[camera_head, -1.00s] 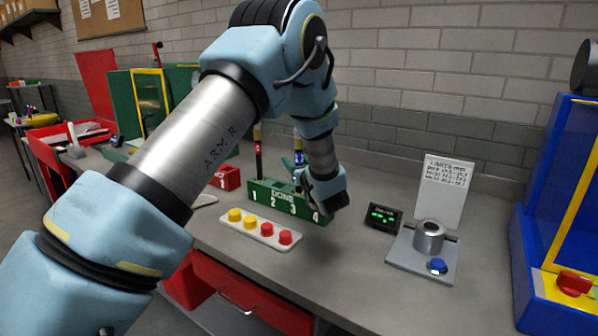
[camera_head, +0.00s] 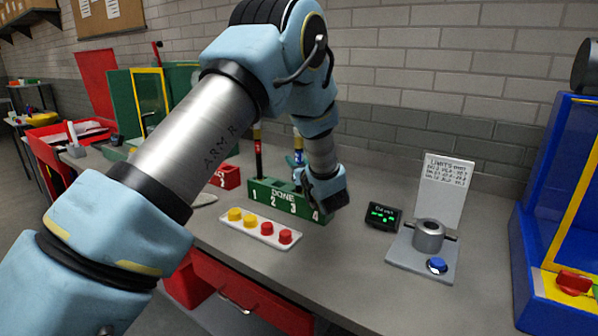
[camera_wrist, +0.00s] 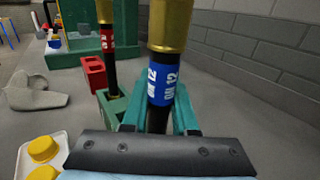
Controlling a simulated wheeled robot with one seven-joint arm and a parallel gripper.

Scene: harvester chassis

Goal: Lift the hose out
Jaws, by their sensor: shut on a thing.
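A black hose with a brass top and a blue label marked 12 (camera_wrist: 163,84) stands upright between the fingers of my gripper (camera_wrist: 158,115), which is shut on it. In the head view this blue-labelled hose (camera_head: 298,157) shows just behind my wrist. Its lower end is hidden by my gripper, so I cannot tell how deep it sits in the rack. A second hose with a red label (camera_wrist: 107,38) stands upright in the green rack (camera_head: 262,194), to the left of the held one. The rack is marked DONE and numbered 1 to 4.
A white strip with yellow and red buttons (camera_head: 267,235) lies in front of the rack. To the right are a small display (camera_head: 382,216), a stand with a metal cup (camera_head: 428,236) and a blue-walled fixture (camera_head: 530,200). A red block (camera_head: 227,177) sits left of the rack.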

